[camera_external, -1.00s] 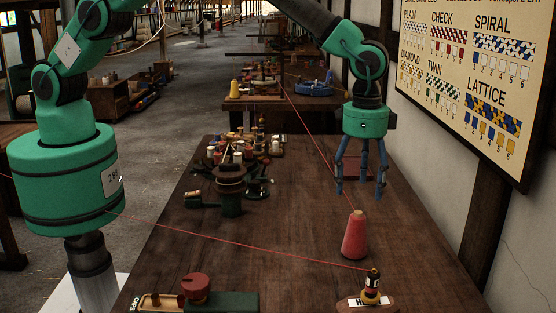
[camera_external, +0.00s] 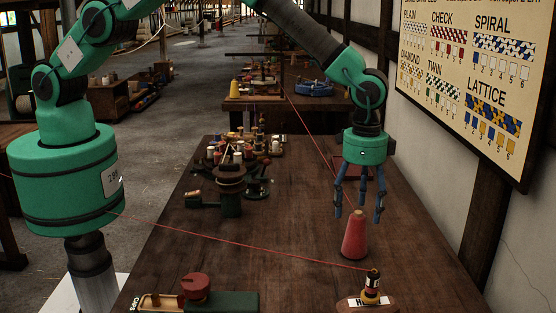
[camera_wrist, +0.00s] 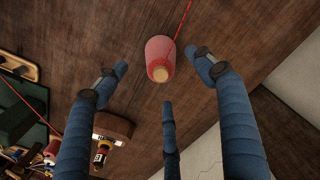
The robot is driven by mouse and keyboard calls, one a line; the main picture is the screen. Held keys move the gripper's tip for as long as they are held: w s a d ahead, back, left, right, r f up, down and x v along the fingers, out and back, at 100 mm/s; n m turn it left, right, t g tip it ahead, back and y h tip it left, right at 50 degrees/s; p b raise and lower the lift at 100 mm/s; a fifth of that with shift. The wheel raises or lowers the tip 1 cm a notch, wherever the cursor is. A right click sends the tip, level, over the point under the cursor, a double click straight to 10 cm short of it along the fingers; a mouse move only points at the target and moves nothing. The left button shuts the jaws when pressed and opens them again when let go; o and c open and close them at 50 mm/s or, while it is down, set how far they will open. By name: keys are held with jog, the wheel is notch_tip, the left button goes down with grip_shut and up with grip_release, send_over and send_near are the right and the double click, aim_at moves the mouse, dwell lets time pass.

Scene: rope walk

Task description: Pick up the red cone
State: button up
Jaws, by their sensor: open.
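The red cone (camera_external: 355,236) stands upright on the dark wooden table, toward its right side, with a red cord running up from its top. In the wrist view the red cone (camera_wrist: 160,58) shows from above, with its pale top facing me. My gripper (camera_external: 360,212) has blue fingers, spread open and pointing down. In the external view the fingertips hang just above and around the cone's top. In the wrist view my gripper (camera_wrist: 162,80) has its fingers apart, with the cone beyond the tips, between two of them. No contact shows.
A wooden block with a spool (camera_external: 371,286) stands in front of the cone; a red line runs to it from the left. A green and red device (camera_external: 198,288) is at front left. A bobbin stand (camera_external: 230,178) is farther back. Bare table (camera_external: 270,275) lies between.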

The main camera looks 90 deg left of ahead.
aim_at(355, 235)
jog(key=shift+f, duration=1.75)
jog(key=shift+f, duration=0.1)
jog(key=shift+s+a+f+b, duration=0.1)
jog(key=shift+f+b, duration=0.05)
jog(key=shift+f, duration=1.1)
jog(key=shift+a+f+b, duration=0.1)
jog(key=shift+f+b, duration=0.05)
jog(key=shift+f, duration=1.05)
jog(key=shift+c, duration=0.5)
jog(key=c, duration=1.3)
